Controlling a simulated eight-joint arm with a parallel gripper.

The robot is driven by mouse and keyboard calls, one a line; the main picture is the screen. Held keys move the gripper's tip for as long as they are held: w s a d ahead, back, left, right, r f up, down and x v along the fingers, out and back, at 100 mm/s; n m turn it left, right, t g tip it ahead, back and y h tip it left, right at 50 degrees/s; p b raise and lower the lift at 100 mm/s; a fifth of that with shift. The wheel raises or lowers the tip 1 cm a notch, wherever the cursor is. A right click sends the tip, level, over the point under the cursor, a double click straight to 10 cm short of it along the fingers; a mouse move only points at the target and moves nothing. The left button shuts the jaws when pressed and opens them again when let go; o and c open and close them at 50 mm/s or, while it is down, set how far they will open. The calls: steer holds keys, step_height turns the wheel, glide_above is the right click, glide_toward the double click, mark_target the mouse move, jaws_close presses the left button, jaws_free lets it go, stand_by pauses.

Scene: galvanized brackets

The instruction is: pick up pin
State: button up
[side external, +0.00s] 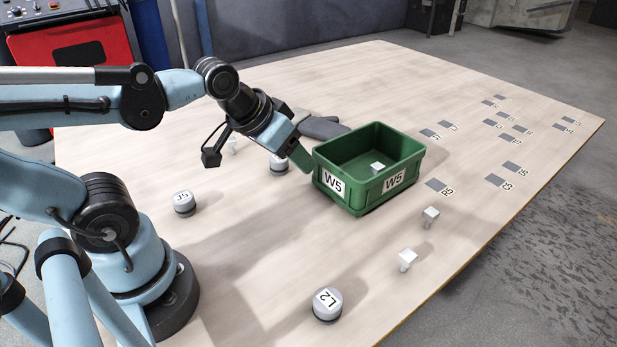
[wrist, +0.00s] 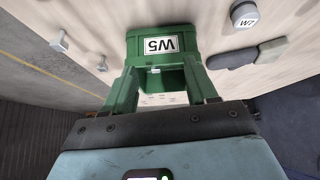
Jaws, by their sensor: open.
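Several pale pins with square heads are in view. In the side external view, one pin (side external: 431,215) and another pin (side external: 407,260) stand on the table in front of the green W5 crate (side external: 345,195). A third pin (side external: 376,168) shows inside the crate. Another pale piece (side external: 232,145), partly hidden by my arm, is behind at left. My gripper (side external: 303,157) is open beside the crate's left end. In the wrist view its green fingers (wrist: 161,72) are spread with the crate (wrist: 150,30) beyond them. Two pins show at left there, one (wrist: 58,42) farther out than the other (wrist: 103,63).
Round grey-white knobs stand on the table, one marked L2 (side external: 327,304), one at left (side external: 184,203), and one near my gripper (side external: 279,163). A dark grey item (side external: 325,127) lies behind the crate. Labelled grey squares (side external: 437,185) lie at right.

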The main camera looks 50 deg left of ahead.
steer(key=w+a+r+n+g+y, duration=0.1)
steer(key=w+a+r+n+g, duration=0.15)
steer(key=a+n, duration=0.55)
steer(key=n+g+h, duration=0.1)
steer(key=n+g, duration=0.3)
steer(key=n, duration=2)
glide_above(231, 139)
step_height(231, 139, down, 4)
steer(key=f, duration=0.1)
step_height(231, 139, down, 11)
steer(key=shift+r, duration=0.15)
jaws_close()
steer(key=shift+r, duration=0.1)
